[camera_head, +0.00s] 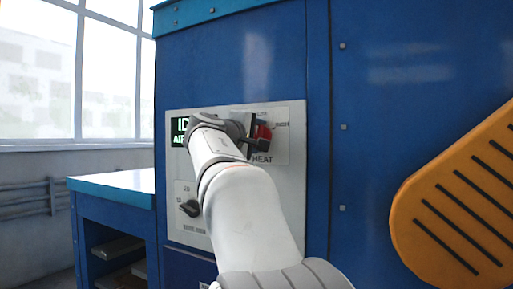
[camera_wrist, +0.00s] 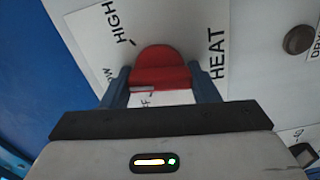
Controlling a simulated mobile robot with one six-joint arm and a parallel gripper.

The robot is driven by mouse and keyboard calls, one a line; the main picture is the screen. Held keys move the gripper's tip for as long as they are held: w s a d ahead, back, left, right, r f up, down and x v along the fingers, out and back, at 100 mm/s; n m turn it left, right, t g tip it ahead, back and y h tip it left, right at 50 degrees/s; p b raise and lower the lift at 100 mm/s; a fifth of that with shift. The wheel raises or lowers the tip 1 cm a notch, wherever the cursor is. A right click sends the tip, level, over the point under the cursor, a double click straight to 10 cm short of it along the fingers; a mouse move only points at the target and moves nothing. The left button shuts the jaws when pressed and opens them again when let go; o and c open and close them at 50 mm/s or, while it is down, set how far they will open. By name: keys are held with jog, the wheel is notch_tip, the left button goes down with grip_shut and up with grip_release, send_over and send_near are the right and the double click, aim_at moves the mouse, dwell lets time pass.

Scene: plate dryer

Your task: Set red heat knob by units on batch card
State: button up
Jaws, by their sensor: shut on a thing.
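The red heat knob (camera_wrist: 160,66) is in the middle of the wrist view, on a white panel marked HIGH, HEAT and part of a word ending in FF. My gripper (camera_wrist: 160,84) has one blue finger on each side of the knob and is shut on it. A short pale mark shows on the knob's lower left edge, near the FF letters; the exact setting is unclear. In the head view the red knob (camera_head: 264,131) is partly hidden by my gripper (camera_head: 254,140). I cannot make out a batch card.
A green-lettered display (camera_head: 180,132), partly hidden by my arm, is left on the panel. A black knob (camera_head: 189,208) sits lower left. A dark round button (camera_wrist: 298,40) is near DRY lettering. A yellow slotted part (camera_head: 455,205) stands at right, and a blue bench (camera_head: 110,185) at left.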

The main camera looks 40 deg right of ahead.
jog(key=m+b, duration=0.1)
jog(key=m, duration=0.1)
jog(key=m+b, duration=0.2)
jog(key=m, duration=0.1)
jog(key=shift+f+m+b, duration=0.2)
jog(key=shift+m+b, duration=0.1)
jog(key=shift+r+m+b, duration=0.2)
jog(key=shift+m+b, duration=0.95)
jog(key=shift+m, duration=1.15)
jog(key=o, duration=1)
jog(key=shift+s+r, duration=0.1)
jog(key=v, duration=0.7)
jog(key=shift+s+a, duration=0.15)
jog(key=shift+a, duration=0.25)
